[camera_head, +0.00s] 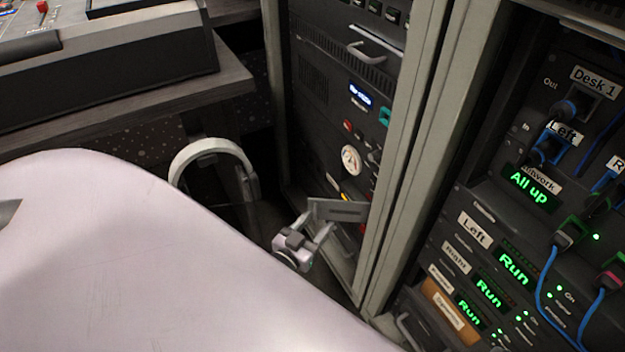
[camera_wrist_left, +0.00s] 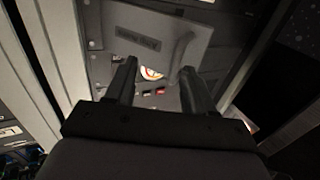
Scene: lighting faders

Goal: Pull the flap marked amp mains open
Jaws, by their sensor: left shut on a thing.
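The flap is a grey plate (camera_head: 338,210) low on the left rack. It stands out at an angle from the rack front, so it is at least partly open. My right gripper is out of view.
The rack's grey frame post (camera_head: 410,140) stands just right of the flap. A second rack with green displays (camera_head: 530,187) and blue cables is at the right. White headphones (camera_head: 212,150) hang below the desk (camera_head: 130,118) at the left.

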